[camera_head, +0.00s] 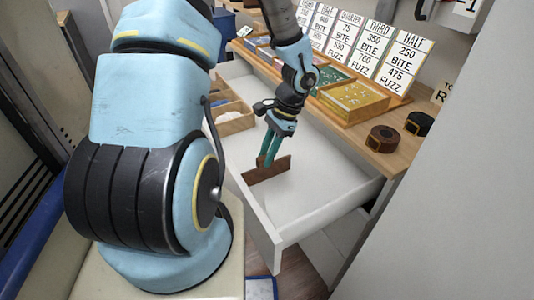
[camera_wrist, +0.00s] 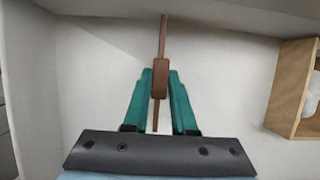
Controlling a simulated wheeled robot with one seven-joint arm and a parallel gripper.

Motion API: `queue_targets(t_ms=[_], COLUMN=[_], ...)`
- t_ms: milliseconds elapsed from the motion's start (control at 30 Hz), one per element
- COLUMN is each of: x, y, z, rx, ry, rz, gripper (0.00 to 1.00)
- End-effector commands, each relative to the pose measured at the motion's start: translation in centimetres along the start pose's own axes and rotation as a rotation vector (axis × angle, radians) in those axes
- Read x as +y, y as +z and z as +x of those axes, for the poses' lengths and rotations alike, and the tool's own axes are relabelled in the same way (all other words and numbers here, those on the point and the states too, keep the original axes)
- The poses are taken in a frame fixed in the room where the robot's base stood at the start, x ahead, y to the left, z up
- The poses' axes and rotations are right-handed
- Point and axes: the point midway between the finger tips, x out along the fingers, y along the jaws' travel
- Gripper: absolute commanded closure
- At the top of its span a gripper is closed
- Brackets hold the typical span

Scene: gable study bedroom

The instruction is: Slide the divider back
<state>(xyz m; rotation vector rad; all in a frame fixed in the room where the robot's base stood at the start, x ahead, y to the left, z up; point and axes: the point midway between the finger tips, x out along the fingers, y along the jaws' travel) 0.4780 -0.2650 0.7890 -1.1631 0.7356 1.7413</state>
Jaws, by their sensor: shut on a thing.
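The divider is a thin brown wooden board (camera_head: 267,170) inside the open white drawer (camera_head: 325,215). It stands upright across the drawer's front part in the head view. In the wrist view the divider (camera_wrist: 163,40) is seen edge-on, with a thicker brown block (camera_wrist: 159,78) on it. My gripper (camera_head: 267,161) reaches down into the drawer with its teal fingers shut on the divider. In the wrist view the fingers (camera_wrist: 160,92) press on both sides of the brown block. The divider's lower edge against the drawer floor is hard to make out.
A wooden compartment tray (camera_head: 230,118) sits in the drawer's left part; it also shows at the right in the wrist view (camera_wrist: 292,90). The desk above holds wooden boxes (camera_head: 352,100), number cards (camera_head: 355,45) and dark round tape rolls (camera_head: 382,138). The drawer floor right of the divider is bare.

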Motion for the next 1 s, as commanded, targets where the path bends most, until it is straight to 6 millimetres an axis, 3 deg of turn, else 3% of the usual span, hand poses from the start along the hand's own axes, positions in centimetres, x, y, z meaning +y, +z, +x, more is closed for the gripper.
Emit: queue_targets(t_ms=[167, 1000], x=[-0.01, -0.02], y=[0.00, 0.00], z=[-0.02, -0.04], rx=[0.000, 0.000], ry=[0.000, -0.001], rz=[0.000, 0.000], gripper=[1.00, 1.00])
